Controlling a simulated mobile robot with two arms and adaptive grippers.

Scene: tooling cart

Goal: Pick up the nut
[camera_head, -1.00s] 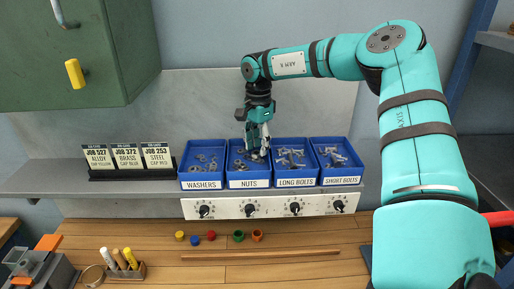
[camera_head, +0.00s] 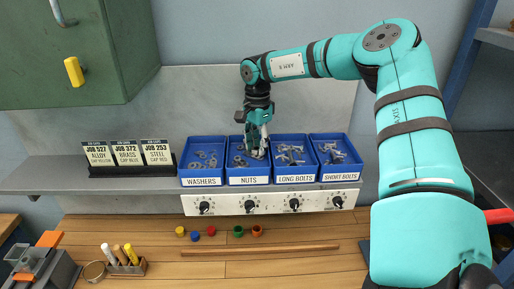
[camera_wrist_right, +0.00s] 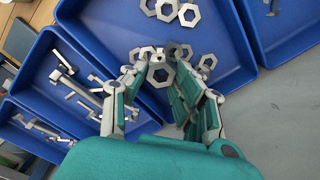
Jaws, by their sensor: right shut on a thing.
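The blue nuts bin (camera_head: 249,181) stands on the ledge, second from the left, with several grey hex nuts (camera_head: 240,161) inside. My right gripper (camera_head: 257,154) reaches down into the right part of this bin. In the right wrist view, my right gripper (camera_wrist_right: 158,72) is shut on a grey hex nut (camera_wrist_right: 160,75), low in the bin with other nuts (camera_wrist_right: 178,12) close by. The fingers partly cover the held nut. My left gripper is not in view.
A washers bin (camera_head: 201,182) stands to the left, and long bolts (camera_head: 296,180) and short bolts (camera_head: 341,177) bins to the right. Three job cards (camera_head: 126,153) stand on the ledge at left. Coloured caps (camera_head: 210,231) and a wooden strip (camera_head: 260,250) lie on the bench below.

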